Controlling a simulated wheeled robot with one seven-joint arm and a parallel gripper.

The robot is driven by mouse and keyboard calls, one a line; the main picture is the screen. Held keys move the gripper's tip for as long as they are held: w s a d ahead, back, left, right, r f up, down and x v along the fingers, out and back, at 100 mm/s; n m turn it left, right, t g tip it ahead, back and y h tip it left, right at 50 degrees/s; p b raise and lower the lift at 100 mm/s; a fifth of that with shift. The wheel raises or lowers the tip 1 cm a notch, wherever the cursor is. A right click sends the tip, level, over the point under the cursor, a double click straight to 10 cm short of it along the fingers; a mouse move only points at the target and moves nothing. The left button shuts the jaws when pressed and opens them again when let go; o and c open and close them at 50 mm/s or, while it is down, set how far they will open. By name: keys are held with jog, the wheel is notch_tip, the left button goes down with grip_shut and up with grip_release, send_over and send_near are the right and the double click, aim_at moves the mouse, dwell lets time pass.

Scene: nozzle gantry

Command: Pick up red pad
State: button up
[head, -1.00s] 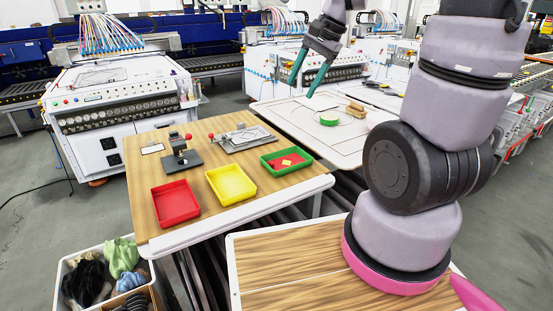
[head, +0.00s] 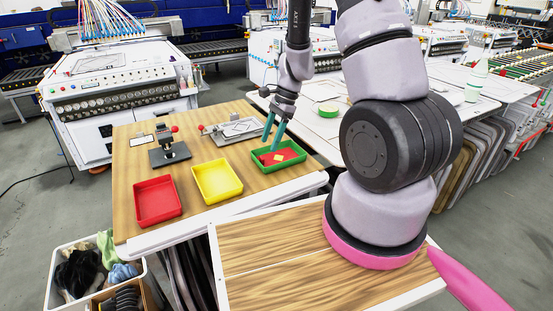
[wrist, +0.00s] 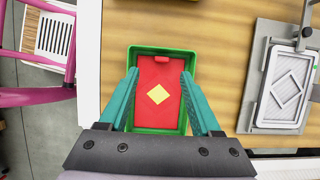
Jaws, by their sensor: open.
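The red pad (wrist: 159,116) lies in the green tray (head: 258,164). A yellow diamond (wrist: 158,95) marks its middle, and a small red tab sticks up at its far end in the wrist view. In the head view the red pad (head: 268,157) is partly behind the fingers. My gripper (wrist: 157,83) is open with its teal fingers at either side of the pad. In the head view my gripper (head: 272,144) points down over the green tray. I cannot tell whether the fingertips touch the pad or tray.
A yellow tray (head: 208,198) and a red tray (head: 157,216) stand left on the wooden table (head: 128,193). A grey frame (head: 209,131) lies behind the green tray, and a press-like device (head: 169,160) stands further left. A green roll (head: 319,112) lies on the white table behind.

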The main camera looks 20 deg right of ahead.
aim_at(265, 162)
jog(key=x, duration=0.5)
jog(key=shift+w+a+f, duration=0.1)
jog(key=shift+a+f, duration=0.05)
jog(key=shift+f, duration=0.25)
jog(key=shift+c, duration=0.3)
grip_shut()
